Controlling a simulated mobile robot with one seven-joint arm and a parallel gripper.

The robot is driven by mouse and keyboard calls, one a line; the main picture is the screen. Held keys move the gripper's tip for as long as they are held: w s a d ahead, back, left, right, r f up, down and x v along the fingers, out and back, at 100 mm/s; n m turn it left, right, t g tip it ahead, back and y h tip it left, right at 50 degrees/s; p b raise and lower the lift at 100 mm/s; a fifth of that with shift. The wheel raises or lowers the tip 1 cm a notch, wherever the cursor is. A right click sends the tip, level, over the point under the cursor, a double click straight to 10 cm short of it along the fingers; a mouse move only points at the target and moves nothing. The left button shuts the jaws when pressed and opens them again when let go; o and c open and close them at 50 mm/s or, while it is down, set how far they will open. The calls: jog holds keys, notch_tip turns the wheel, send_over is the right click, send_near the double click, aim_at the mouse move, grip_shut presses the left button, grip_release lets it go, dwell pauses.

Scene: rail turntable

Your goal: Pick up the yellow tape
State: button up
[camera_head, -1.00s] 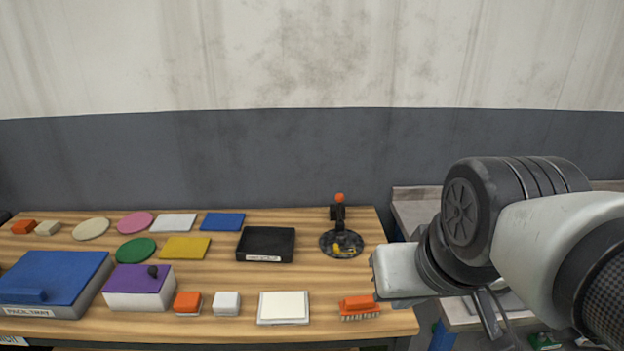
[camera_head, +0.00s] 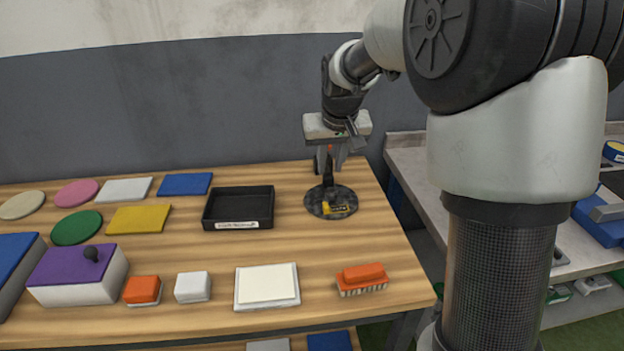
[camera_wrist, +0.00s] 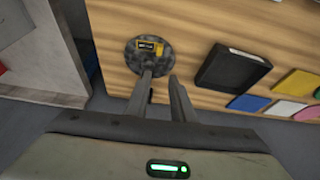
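A roll with yellow and dark blue (camera_head: 615,151) sits at the right edge of the head view, on the side bench, partly cut off; it looks like tape. A small yellow-and-black piece (camera_head: 340,209) lies on a round dark base with an upright post (camera_head: 314,203). The wrist view also shows the yellow-and-black piece (camera_wrist: 151,46) on the base (camera_wrist: 133,60). My gripper (camera_head: 332,160) points down over this post, with its fingers apart. In the wrist view its open fingers (camera_wrist: 161,77) reach toward the base's near edge. The post's orange tip shows near the fingers; contact cannot be told.
A black tray (camera_head: 210,224), a white-topped pad (camera_head: 268,286) and an orange brush (camera_head: 362,279) lie on the wooden table (camera_head: 330,240). Coloured plates and boxes fill its left side. My arm covers part of the grey side bench (camera_head: 408,165).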

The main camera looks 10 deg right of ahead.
jog(key=b, duration=0.1)
send_near(325, 203)
jog(key=shift+x, duration=1.1)
jog(key=shift+w+b+x, duration=0.15)
jog(key=shift+b+x, duration=0.1)
jog(key=shift+x, duration=1.3)
jog(key=shift+w+b+x, duration=0.1)
jog(key=shift+b+x, duration=0.15)
jog(key=shift+x, duration=1.3)
jog(key=shift+r, duration=0.15)
grip_shut()
